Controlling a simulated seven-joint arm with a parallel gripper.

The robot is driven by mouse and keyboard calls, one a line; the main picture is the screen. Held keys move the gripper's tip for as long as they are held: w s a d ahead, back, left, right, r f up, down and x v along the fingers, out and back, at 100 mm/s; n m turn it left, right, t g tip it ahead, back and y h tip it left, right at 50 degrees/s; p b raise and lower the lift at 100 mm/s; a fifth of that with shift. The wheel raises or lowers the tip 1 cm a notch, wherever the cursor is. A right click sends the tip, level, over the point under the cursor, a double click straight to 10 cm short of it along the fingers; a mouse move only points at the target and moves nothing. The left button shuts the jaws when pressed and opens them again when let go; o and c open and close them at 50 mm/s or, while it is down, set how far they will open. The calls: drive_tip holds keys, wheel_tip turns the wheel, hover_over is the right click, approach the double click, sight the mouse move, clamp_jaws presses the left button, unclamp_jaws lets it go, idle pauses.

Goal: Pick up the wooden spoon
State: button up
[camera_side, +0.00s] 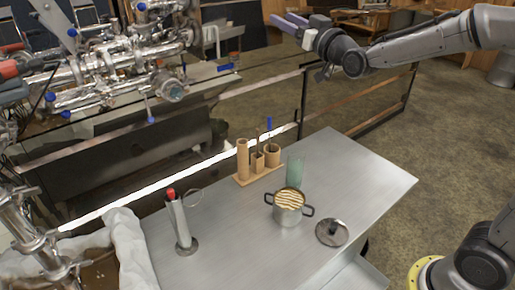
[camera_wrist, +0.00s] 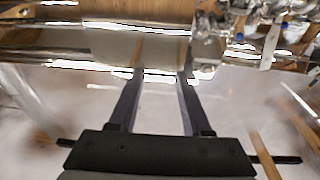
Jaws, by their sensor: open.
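A wooden holder with upright cups (camera_side: 243,160) stands on the metal table near its back edge in the side view. Thin upright handles rise from its cups, one dark (camera_side: 257,141) and one blue-tipped (camera_side: 269,124). Which of them, if any, is the wooden spoon is too small to tell. My gripper (camera_side: 290,20) is high at the top of the side view, far above and behind the table, pointing left. In the wrist view its two fingers (camera_wrist: 160,76) are apart with nothing between them. No spoon can be made out in the blurred wrist view.
On the metal table (camera_side: 365,180) stand a pot with handles (camera_side: 289,216), a green translucent cup (camera_side: 295,171), a lid (camera_side: 332,233) and a red-topped cylinder (camera_side: 179,222). Shiny evaporator piping (camera_side: 110,75) is at left. A railing (camera_side: 355,105) runs behind the table.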

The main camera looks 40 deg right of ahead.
drive_tip(key=w+d+f, duration=0.1)
drive_tip(key=w+f, duration=0.4)
drive_tip(key=f, duration=0.3)
drive_tip(key=w+f, duration=0.5)
drive_tip(key=f, duration=0.3)
wheel_tip(320, 180, down, 23)
drive_tip(key=w+g, duration=0.1)
drive_tip(key=g, duration=0.1)
drive_tip(key=shift+h, duration=0.4)
drive_tip(key=w, duration=0.3)
drive_tip(key=w+f, duration=0.1)
drive_tip(key=w, duration=0.1)
drive_tip(key=shift+d+f, duration=0.1)
drive_tip(key=shift+d, duration=0.25)
drive_tip(key=shift+c, duration=0.3)
clamp_jaws()
